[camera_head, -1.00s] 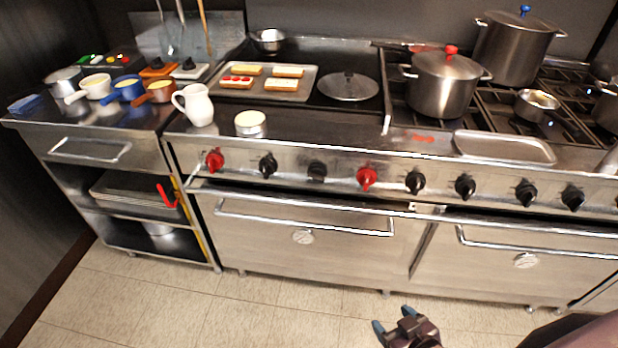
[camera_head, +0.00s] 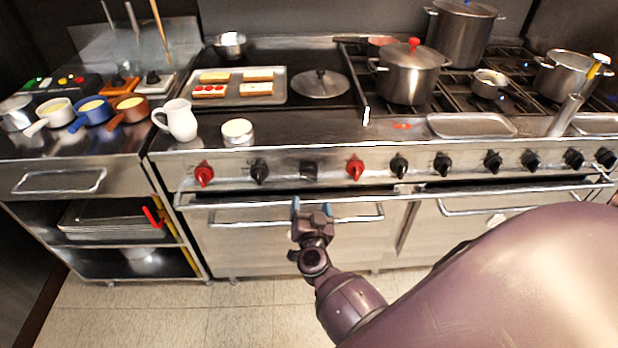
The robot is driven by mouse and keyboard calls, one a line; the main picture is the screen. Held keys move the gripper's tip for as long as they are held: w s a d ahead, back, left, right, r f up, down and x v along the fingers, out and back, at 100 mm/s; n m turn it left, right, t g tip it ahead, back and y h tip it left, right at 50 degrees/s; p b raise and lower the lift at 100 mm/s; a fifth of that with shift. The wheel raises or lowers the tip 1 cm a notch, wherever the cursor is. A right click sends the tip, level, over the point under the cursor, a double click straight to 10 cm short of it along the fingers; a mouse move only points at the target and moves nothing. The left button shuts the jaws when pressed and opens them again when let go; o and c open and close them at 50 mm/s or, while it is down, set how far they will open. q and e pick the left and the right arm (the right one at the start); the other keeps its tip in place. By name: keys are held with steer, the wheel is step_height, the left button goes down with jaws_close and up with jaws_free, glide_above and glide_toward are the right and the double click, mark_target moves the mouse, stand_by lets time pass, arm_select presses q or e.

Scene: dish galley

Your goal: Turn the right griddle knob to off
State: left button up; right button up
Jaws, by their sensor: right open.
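A row of knobs runs along the range's front panel (camera_head: 330,156). Below the flat griddle top are a red knob (camera_head: 204,174) at the left, a black knob (camera_head: 260,171), a dark knob (camera_head: 308,170) and a second red knob (camera_head: 355,168). No label tells me which one is the right griddle knob. My right gripper (camera_head: 311,207) is open and empty, its blue-tipped fingers pointing up at the panel. It is below the dark knob, in front of the oven door's handle bar in the picture, and touches no knob. My left gripper is out of view.
An oven handle (camera_head: 250,223) crosses behind my right gripper. Above the panel stand a white pitcher (camera_head: 178,120), a small round dish (camera_head: 238,131), a tray of food (camera_head: 240,99) and a lidded pot (camera_head: 408,76). More black knobs (camera_head: 441,164) continue to the right.

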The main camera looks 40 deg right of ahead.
mark_target(309, 174)
steer(key=b+x, duration=0.1)
steer(key=x, duration=0.8)
steer(key=shift+w+d+f, duration=0.15)
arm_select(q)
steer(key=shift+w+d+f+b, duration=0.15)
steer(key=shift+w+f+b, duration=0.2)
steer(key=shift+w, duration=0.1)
arm_select(e)
steer(key=shift+w+d, duration=0.35)
steer(key=shift+w, duration=0.2)
steer(key=c, duration=0.9)
steer(key=shift+c, duration=0.2)
